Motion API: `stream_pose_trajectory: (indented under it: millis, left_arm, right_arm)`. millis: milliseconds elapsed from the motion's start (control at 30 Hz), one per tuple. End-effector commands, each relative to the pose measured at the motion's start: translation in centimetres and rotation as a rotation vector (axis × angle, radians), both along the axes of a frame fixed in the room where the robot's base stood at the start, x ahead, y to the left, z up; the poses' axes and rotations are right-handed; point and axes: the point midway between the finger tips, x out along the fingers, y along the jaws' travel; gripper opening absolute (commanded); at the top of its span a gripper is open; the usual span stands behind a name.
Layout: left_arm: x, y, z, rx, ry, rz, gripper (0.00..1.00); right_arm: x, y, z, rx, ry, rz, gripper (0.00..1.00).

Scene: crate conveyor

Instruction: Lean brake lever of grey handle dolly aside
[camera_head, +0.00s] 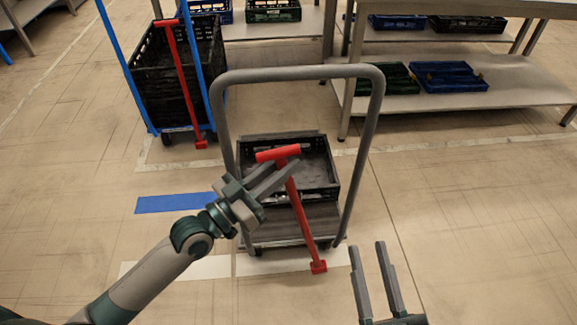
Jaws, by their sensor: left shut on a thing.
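The grey handle dolly (352,72) stands in the middle of the head view, with a black crate (328,190) on its deck. Its red brake lever (303,218) rises from a red foot near the floor to a red crossbar at the top, tilted with its top to the left. My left gripper (276,175) is shut on the brake lever just below the crossbar. My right gripper (374,265) is open and empty at the lower right, apart from the dolly.
A blue handle dolly (119,62) with tall black crates and its own red lever (181,85) stands at the back left. Shelves (505,75) with blue and black crates line the back. A blue floor mark (172,204) lies left of the dolly. The floor at right is clear.

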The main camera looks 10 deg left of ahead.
Motion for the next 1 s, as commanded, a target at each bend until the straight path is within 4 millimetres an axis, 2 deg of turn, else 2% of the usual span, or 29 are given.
stream_pose_trajectory:
  millis: [33,367,400,433,467,1000]
  left_arm:
    - [0.06,0.45,-0.54,0.003,0.007,0.005,0.0]
    - [0.15,0.76,-0.51,0.003,0.007,0.009,0.0]
    - [0.15,0.77,-0.52,0.004,0.007,0.009,0.29]
    - [0.15,0.76,-0.51,0.003,0.007,0.009,0.36]
    - [0.13,0.74,-0.48,0.003,0.007,0.009,0.38]
    - [-0.02,0.5,-0.16,-0.001,0.002,0.005,0.38]
  right_arm:
    - [-0.11,0.02,0.09,0.004,-0.011,0.001,0.31]
    - [-0.17,0.01,0.36,0.007,-0.021,-0.001,0.31]
    - [-0.17,0.01,0.35,0.007,-0.021,-0.001,0.31]
    - [-0.18,0.0,0.34,0.007,-0.021,-0.001,0.31]
    - [-0.17,0.0,0.35,0.007,-0.021,-0.001,0.31]
    - [-0.16,0.02,0.41,0.008,-0.02,-0.001,0.31]
